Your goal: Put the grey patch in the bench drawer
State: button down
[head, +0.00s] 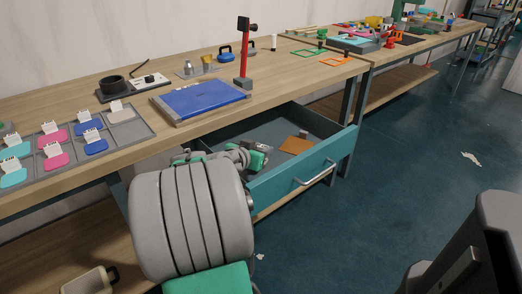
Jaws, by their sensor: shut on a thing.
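My gripper (252,158) is over the left part of the open bench drawer (283,178), seen past my arm. It is shut on a small, greyish thing, taken as the grey patch, mostly hidden by the fingers and wrist. I cannot tell whether it touches the drawer floor. The drawer is teal-fronted with a silver handle (316,174) and is pulled out from under the bench. A brown-orange flat piece (296,145) lies inside, with a small grey object (303,134) beside it.
On the bench (150,139), a grey compartment tray (150,132) holds coloured patches with white cards, including a pale one (121,116). Open floor (410,150) lies right.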

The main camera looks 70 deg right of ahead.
jog(key=shift+f+b, duration=0.3)
jog(key=shift+f, duration=0.1)
jog(key=c, duration=1.5)
grip_release()
jog(key=shift+a, duration=0.1)
jog(key=o, duration=0.5)
jog(key=shift+s+a+f, duration=0.1)
jog(key=shift+f, duration=0.25)
jog(key=shift+c, duration=0.2)
jog(key=shift+r, duration=0.1)
jog(key=shift+r+p, duration=0.35)
jog(key=shift+p, duration=0.15)
jog(key=r+p+v, duration=0.1)
jog(key=p+v, duration=0.1)
jog(key=v, duration=1)
jog(key=shift+d, duration=0.2)
jog(key=shift+r, duration=0.15)
